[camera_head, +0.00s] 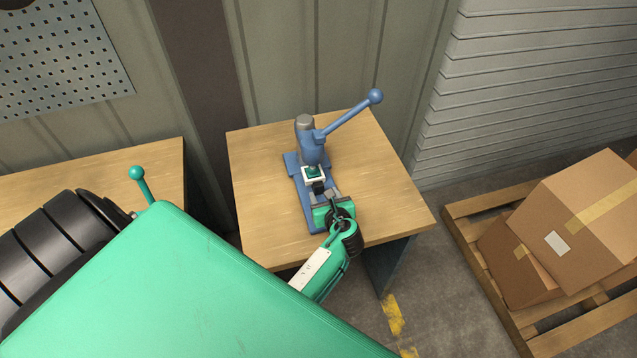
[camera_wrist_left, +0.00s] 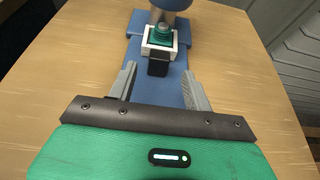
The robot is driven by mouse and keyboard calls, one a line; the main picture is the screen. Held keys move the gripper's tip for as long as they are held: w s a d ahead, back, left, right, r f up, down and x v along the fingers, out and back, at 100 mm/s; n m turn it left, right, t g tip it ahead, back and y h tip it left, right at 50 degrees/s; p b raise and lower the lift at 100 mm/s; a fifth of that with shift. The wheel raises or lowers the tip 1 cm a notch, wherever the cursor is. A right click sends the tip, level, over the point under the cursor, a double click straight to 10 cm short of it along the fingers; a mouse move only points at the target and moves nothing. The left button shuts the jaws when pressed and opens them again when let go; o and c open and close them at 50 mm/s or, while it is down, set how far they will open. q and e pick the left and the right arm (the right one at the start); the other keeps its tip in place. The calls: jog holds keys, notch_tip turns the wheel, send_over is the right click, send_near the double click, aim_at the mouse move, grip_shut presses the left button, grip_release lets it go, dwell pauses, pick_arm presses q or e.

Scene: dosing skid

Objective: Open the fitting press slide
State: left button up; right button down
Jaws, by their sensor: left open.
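The blue fitting press (camera_head: 312,150) stands on a wooden table, with its ball-ended lever raised to the right. Its slide is a white square holder (camera_head: 314,175) with a green fitting in it and a short black handle (camera_head: 318,187) at its front. The holder (camera_wrist_left: 147,48) and the handle (camera_wrist_left: 158,67) also show in the left wrist view. My left gripper (camera_wrist_left: 160,76) is open, with one grey finger on each side of the black handle and gaps between. It also shows in the head view (camera_head: 325,194). My right gripper is in neither view.
The wooden table (camera_head: 385,190) is clear around the press. A pallet (camera_head: 468,213) with cardboard boxes (camera_head: 580,225) stands on the floor to the right. A corrugated wall is behind the table. Another wooden bench (camera_head: 100,170) is at the left.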

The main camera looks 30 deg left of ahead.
aim_at(319, 188)
pick_arm(q)
jog(key=b+x, duration=0.3)
jog(key=x, duration=0.2)
jog(key=shift+w+a+f, duration=0.15)
jog(key=shift+a+f, duration=0.05)
jog(key=shift+f, duration=0.1)
jog(key=shift+b+x, duration=0.45)
jog(key=shift+x, duration=0.3)
jog(key=shift+r, duration=0.15)
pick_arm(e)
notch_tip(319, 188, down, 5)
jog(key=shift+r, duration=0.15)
